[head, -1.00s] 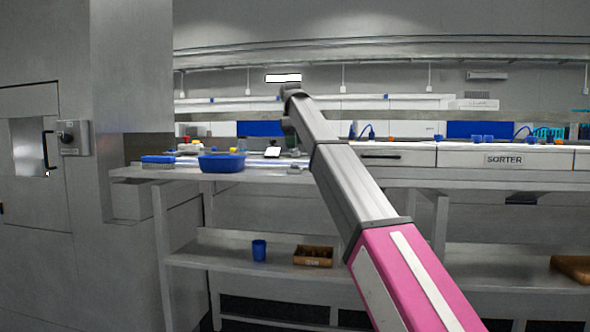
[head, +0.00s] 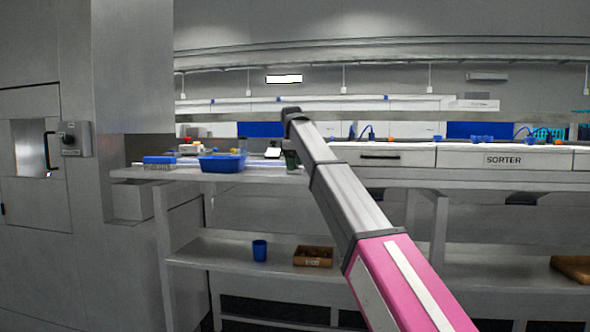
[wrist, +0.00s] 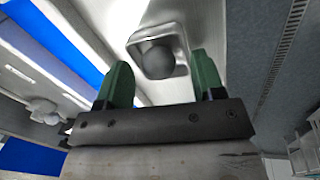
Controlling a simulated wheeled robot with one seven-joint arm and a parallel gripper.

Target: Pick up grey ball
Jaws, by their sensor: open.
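The grey ball (wrist: 158,62) sits in a small square metallic dish (wrist: 136,48) on a pale surface in the wrist view. My gripper (wrist: 161,72) is open, with one green finger on each side of the ball's line and nothing between them. The ball lies just ahead of the fingertips; I cannot tell the exact gap. In the head view my gripper (head: 291,160) hangs at the bench top, partly hidden by my arm. The ball cannot be made out there.
A blue tub (head: 222,164) and a blue-topped rack (head: 158,162) stand left of my gripper on the bench (head: 190,174). A white-faced device (head: 274,152) is close by. A blue cup (head: 259,250) and brown box (head: 313,257) sit on the lower shelf.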

